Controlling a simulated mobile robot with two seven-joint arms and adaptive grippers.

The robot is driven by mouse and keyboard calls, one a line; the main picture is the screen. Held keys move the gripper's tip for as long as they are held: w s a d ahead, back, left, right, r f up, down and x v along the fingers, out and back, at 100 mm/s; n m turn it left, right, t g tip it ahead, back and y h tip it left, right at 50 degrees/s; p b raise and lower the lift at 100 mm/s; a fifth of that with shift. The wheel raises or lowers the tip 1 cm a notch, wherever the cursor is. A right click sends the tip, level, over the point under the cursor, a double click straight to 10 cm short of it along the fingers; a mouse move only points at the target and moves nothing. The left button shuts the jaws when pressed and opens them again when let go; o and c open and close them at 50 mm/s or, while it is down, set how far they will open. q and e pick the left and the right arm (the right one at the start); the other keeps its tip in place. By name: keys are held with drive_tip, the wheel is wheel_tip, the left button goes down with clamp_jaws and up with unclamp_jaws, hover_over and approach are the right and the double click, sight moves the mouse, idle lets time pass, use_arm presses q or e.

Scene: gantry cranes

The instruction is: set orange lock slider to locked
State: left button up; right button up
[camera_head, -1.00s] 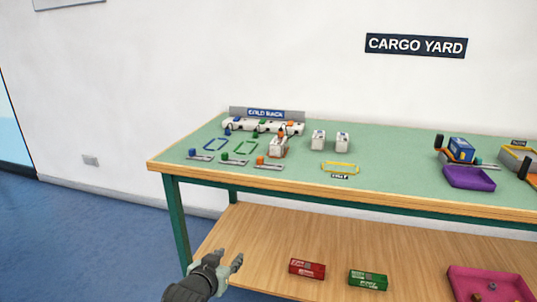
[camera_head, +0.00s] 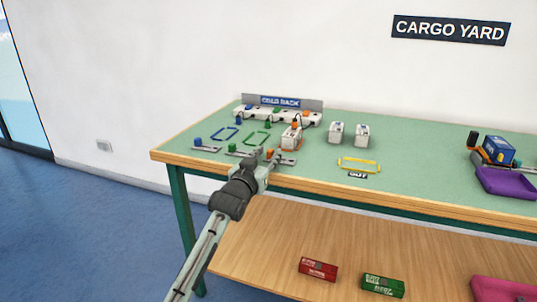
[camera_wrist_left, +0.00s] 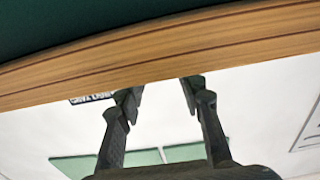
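The orange lock slider (camera_head: 269,153) is an orange knob at the left end of a grey track on the green table top, the rightmost of three such sliders near the front edge. My left gripper (camera_head: 265,156) reaches up from below, its fingertips in line with the orange knob and partly covering it and its track. I cannot tell whether they touch. In the left wrist view the two dark fingers (camera_wrist_left: 160,92) stand apart with nothing between them, and the slider does not show. My right gripper is not in view.
A blue slider (camera_head: 198,143) and a green slider (camera_head: 232,148) sit to the left. A white box with an orange top (camera_head: 291,138) stands just behind. The table's wooden front edge (camera_head: 340,196) runs close below the gripper. A yellow frame (camera_head: 358,165) lies to the right.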

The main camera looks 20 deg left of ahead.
use_arm(q)
drive_tip(key=shift+w, duration=0.6)
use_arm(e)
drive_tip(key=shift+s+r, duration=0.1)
use_arm(q)
clamp_jaws()
